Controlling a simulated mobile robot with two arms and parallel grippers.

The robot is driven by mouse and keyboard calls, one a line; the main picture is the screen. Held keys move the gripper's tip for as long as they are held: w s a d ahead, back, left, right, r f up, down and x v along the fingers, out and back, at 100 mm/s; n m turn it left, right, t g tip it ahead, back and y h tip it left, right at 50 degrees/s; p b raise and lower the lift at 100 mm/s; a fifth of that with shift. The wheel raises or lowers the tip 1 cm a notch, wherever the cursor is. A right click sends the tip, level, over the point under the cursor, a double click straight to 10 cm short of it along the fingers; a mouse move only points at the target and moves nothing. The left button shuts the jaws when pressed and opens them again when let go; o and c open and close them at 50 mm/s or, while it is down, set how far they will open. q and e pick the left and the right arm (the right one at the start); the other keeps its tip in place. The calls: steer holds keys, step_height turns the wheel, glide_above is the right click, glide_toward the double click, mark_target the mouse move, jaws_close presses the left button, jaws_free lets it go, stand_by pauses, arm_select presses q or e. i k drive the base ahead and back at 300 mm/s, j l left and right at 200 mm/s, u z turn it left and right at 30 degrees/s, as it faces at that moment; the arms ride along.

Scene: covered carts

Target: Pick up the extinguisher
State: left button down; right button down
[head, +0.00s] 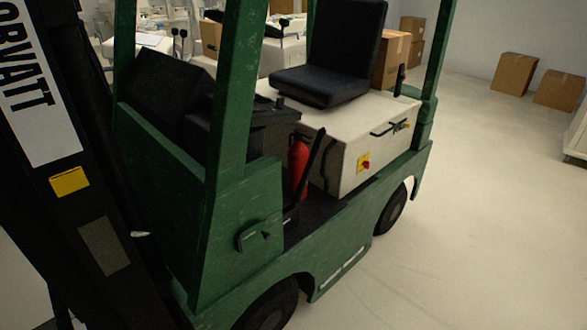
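The red extinguisher (297,165) stands upright in the footwell of a green cart (235,235). It sits between the cart's dark front console and the white seat box (345,140). A black lever or pedal bar crosses in front of its right side, and the green front panel hides its lower left part. Neither of my grippers shows in the head view.
A green post (237,95) rises left of the extinguisher, and a black seat (335,55) is above the white box. The cart's right side opens onto clear pale floor (470,220). Cardboard boxes (513,76) stand at the back right.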

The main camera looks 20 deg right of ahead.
mark_target(297, 153)
steer(key=i+l+z, duration=0.4)
steer(key=l, duration=0.2)
steer(key=i+l+z, duration=0.25)
steer(key=l+z, duration=0.15)
steer(key=l, duration=0.15)
steer(key=i+l+z, duration=0.75)
steer(key=i, duration=0.25)
steer(key=i+l+z, duration=0.15)
steer(key=i+z, duration=0.2)
steer(key=i, duration=0.3)
steer(key=i+z, duration=0.3)
steer(key=i, duration=0.35)
steer(key=i+u, duration=0.2)
steer(key=i, duration=0.3)
steer(key=i+l+u, duration=0.2)
steer(key=i, duration=0.3)
